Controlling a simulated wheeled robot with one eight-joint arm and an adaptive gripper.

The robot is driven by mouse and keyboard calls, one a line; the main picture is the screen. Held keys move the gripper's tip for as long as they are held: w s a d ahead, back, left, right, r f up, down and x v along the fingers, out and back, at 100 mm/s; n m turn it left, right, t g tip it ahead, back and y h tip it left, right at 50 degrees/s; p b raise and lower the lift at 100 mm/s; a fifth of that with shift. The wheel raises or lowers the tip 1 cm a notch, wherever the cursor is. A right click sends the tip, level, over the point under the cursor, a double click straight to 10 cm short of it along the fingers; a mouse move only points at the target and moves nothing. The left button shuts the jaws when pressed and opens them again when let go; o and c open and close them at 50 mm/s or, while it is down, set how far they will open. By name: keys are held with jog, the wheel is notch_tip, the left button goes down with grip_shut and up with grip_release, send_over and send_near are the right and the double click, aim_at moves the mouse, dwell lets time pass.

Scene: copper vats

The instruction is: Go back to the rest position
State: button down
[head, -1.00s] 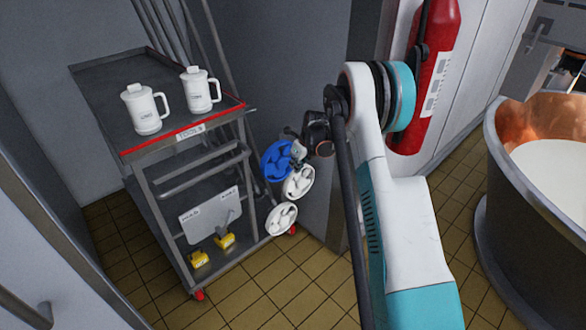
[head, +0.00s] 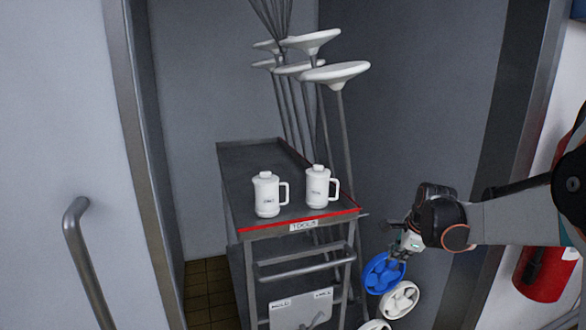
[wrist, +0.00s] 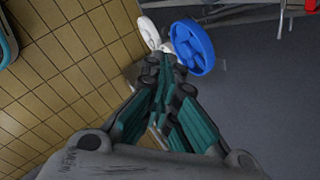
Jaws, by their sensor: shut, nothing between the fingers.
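My gripper (head: 401,246) shows at the right of the head view, at the end of my arm, beside the right side of the tool cart (head: 262,226). In the wrist view its fingers (wrist: 163,68) are shut together with nothing between them. A blue wheel-shaped piece (head: 384,273) is just below the fingertips in the head view. In the wrist view the blue piece (wrist: 193,47) is just beyond the fingertips. I cannot tell whether they touch. White wheel-shaped pieces (head: 399,300) hang below the blue one.
Two white lidded mugs (head: 266,195) stand on the cart top. Long-handled tools with white discs (head: 335,75) lean behind it. A grey door with a handle (head: 78,225) is at the left. A red extinguisher (head: 543,274) is at the lower right, near my arm.

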jog(key=s+a+r+n, duration=0.4)
jog(key=s+r+n, duration=0.25)
jog(key=s, duration=0.35)
jog(key=s+a+n+t, duration=0.1)
jog(key=s+a+n, duration=0.2)
jog(key=s+n, duration=0.4)
jog(key=s+a+n+t, duration=0.1)
jog(key=s+n, duration=0.7)
jog(key=s, duration=0.8)
jog(key=shift+s+a+f+h, duration=0.2)
jog(key=shift+s+a+h, duration=0.1)
jog(key=shift+a, duration=0.6)
